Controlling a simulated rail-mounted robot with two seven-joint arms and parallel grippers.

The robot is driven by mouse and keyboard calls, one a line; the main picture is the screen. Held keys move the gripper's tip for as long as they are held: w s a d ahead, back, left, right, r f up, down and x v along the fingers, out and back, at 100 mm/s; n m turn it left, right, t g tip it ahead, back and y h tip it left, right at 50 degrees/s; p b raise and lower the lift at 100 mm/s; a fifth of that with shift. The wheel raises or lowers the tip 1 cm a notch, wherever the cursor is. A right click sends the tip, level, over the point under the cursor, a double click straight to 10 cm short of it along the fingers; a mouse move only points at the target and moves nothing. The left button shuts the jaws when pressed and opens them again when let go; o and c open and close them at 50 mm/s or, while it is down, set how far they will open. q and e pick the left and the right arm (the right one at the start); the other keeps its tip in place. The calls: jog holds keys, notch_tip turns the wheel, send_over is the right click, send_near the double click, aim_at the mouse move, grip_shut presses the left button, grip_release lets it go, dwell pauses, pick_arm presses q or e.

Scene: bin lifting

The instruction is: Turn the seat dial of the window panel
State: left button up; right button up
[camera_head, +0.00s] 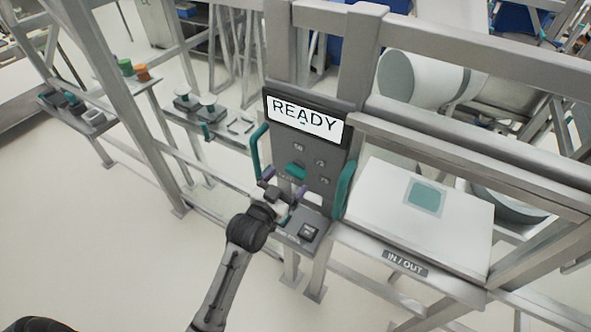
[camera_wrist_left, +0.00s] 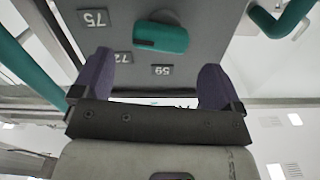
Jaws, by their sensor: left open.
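The window panel (camera_head: 333,178) is a dark upright plate with a white screen (camera_head: 303,120) reading "READY" at its top. A teal dial (camera_head: 295,170) sits on the panel below the screen, with small number labels around it. In the left wrist view the dial (camera_wrist_left: 160,37) shows ahead of the fingers, and the labels appear upside down. My left gripper (camera_head: 285,183) is open, its purple fingertips just below the dial in the head view. My right gripper is not in view.
Teal handles flank the panel on the left (camera_head: 256,150) and right (camera_head: 343,187). A dark ledge (camera_head: 305,232) juts out below the panel. A white "IN / OUT" table (camera_head: 385,215) stands to the right. Grey frame posts and rails surround the panel; the floor at left is clear.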

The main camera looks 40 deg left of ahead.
aim_at(294, 173)
pick_arm(q)
jog(key=shift+w+a, duration=0.25)
jog(key=shift+w, duration=1.05)
jog(key=shift+w+a, duration=0.2)
jog(key=shift+w, duration=1.1)
jog(key=c, duration=0.9)
